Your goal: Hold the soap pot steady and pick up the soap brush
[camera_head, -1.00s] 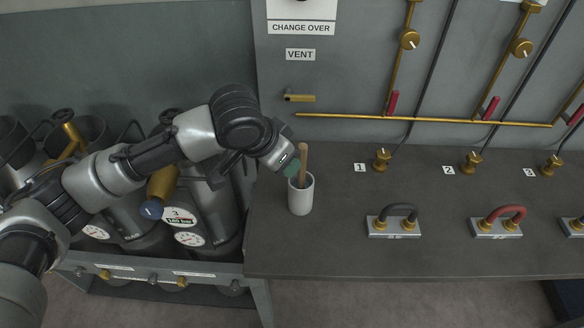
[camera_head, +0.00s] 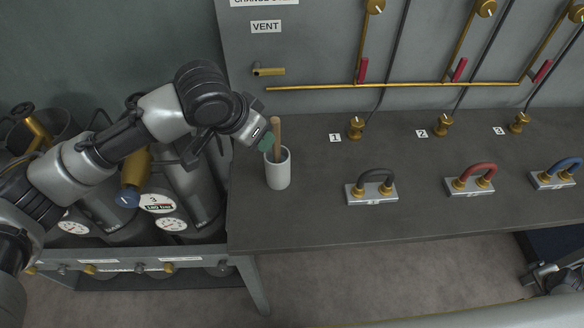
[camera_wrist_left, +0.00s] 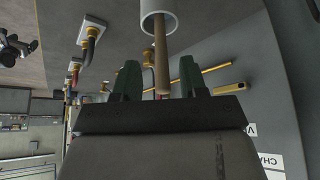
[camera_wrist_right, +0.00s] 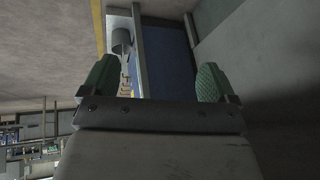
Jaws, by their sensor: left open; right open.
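The soap pot (camera_head: 278,172) is a white upright cylinder on the grey bench near its left end. The soap brush (camera_head: 276,132) stands in it with its wooden handle up; its lower end is hidden inside. My left gripper (camera_head: 266,142) is beside the handle, just above the pot rim. In the left wrist view, the handle (camera_wrist_left: 161,60) shows between the open green fingers, with gaps on both sides, and the pot (camera_wrist_left: 158,14) is beyond the fingertips. My right gripper (camera_head: 548,272) is at the lower right, off the bench. Its fingers (camera_wrist_right: 156,80) are open and empty.
Three hose connectors with black (camera_head: 375,190), red (camera_head: 472,180) and blue (camera_head: 556,174) loops stand right of the pot. Grey cylinders (camera_head: 190,185) are in a rack to the left. A panel with brass pipes (camera_head: 400,85) rises behind. Bench around the pot's right side is clear.

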